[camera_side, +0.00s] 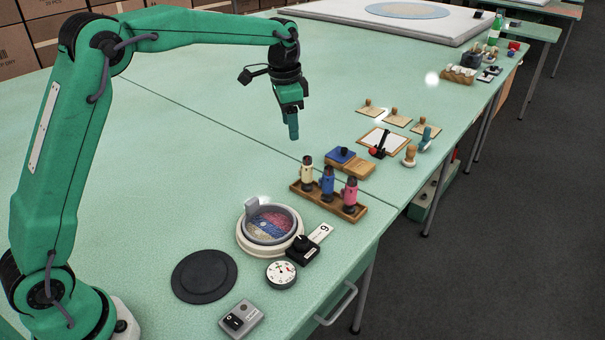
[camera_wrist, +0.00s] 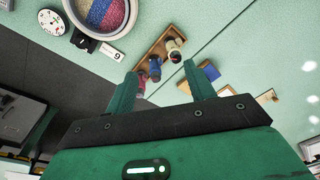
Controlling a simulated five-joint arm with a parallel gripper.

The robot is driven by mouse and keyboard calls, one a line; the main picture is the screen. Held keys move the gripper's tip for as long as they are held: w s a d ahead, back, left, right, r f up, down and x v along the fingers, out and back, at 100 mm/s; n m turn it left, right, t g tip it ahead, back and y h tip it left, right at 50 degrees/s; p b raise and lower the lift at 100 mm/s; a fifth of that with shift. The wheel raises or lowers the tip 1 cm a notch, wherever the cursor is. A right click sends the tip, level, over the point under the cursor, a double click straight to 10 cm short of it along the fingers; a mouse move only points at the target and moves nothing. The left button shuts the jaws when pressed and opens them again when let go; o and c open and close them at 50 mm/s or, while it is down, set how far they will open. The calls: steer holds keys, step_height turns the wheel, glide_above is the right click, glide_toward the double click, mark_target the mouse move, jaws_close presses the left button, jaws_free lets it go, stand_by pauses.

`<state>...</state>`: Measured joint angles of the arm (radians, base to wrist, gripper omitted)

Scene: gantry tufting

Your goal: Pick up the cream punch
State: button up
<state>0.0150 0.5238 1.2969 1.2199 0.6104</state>
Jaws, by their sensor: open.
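The cream punch (camera_side: 306,174) stands upright in a wooden rack (camera_side: 337,208), at the left end of a row with a blue punch (camera_side: 327,184) and a pink punch (camera_side: 349,194). In the wrist view the cream punch (camera_wrist: 176,46) is beyond the fingertips, at the upper right end of the rack. My gripper (camera_side: 293,136) points down above the table, behind and to the left of the rack in the side view. Its fingers are apart and empty in the wrist view (camera_wrist: 161,72). The pink punch is partly hidden by a finger there.
A round tufting hoop (camera_side: 241,236) and a dial (camera_side: 281,274) lie in front of the rack. A blue pad (camera_side: 341,160) and a framed white board (camera_side: 370,143) lie behind it. The table left of the rack is clear; its right edge is close.

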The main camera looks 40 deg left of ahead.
mark_target(308, 157)
steer(key=shift+m+g, duration=0.6)
steer(key=shift+m, duration=0.3)
steer(key=w+f, duration=0.2)
steer(key=f, duration=0.1)
steer(key=w+f, duration=0.4)
steer(key=f, duration=0.1)
steer(key=shift+d+f, duration=0.2)
steer(key=shift+f, duration=0.1)
steer(key=shift+f, duration=0.1)
steer(key=shift+f, duration=1.2)
steer(key=shift+f, duration=0.1)
steer(key=shift+w+f, duration=0.2)
steer(key=shift+f, duration=2.25)
steer(key=shift+c, duration=0.4)
steer(key=c, duration=1)
